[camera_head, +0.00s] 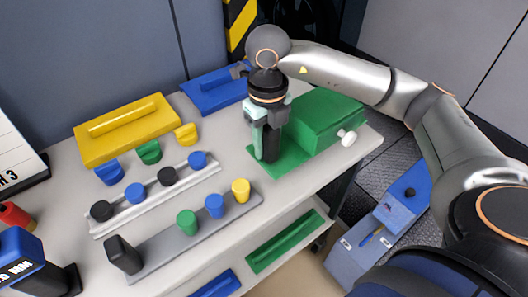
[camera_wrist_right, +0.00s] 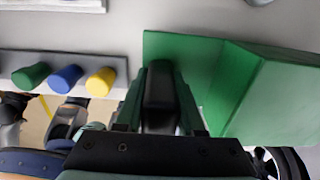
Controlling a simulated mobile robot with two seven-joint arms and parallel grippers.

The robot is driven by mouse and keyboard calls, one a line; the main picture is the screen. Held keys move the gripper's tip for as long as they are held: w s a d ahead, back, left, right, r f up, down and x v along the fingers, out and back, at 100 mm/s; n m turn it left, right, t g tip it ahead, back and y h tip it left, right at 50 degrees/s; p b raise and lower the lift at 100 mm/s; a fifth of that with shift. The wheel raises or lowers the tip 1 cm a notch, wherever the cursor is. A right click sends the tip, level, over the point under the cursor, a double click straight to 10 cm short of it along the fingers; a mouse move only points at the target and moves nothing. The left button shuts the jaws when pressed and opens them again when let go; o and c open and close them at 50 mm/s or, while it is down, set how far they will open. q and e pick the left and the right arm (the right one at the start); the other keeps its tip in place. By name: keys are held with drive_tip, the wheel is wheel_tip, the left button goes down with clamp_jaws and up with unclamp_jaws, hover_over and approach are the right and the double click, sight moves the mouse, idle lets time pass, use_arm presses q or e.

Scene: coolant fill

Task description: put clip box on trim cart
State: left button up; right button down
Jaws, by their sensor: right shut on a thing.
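My right gripper (camera_head: 265,150) points down over a green flat base (camera_head: 293,155) beside a raised green block (camera_head: 322,115). Its teal fingers are shut on a dark block, which shows between them in the right wrist view (camera_wrist_right: 159,88). The green base and block are just beyond and to the right of the fingers there. I cannot tell whether the dark block touches the base. No label marks any object as the clip box. A low blue unit (camera_head: 365,245) stands on the floor right of the table; I cannot tell whether it is the trim cart. My left gripper is not seen.
Rails with coloured knobs (camera_head: 187,222) lie on the grey table (camera_head: 75,180). A yellow block (camera_head: 125,125), a blue block (camera_head: 215,92) and a black upright block (camera_head: 122,253) stand around them. A white knob (camera_head: 347,137) is at the right edge. A lower shelf holds a green bar (camera_head: 285,240).

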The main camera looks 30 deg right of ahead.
drive_tip(key=shift+w+f, duration=0.35)
drive_tip(key=shift+f, duration=0.05)
drive_tip(key=f, duration=0.3)
drive_tip(key=shift+w+f, duration=0.15)
drive_tip(key=shift+w, duration=0.05)
drive_tip(key=shift+f, duration=0.25)
drive_tip(key=c, duration=0.5)
unclamp_jaws()
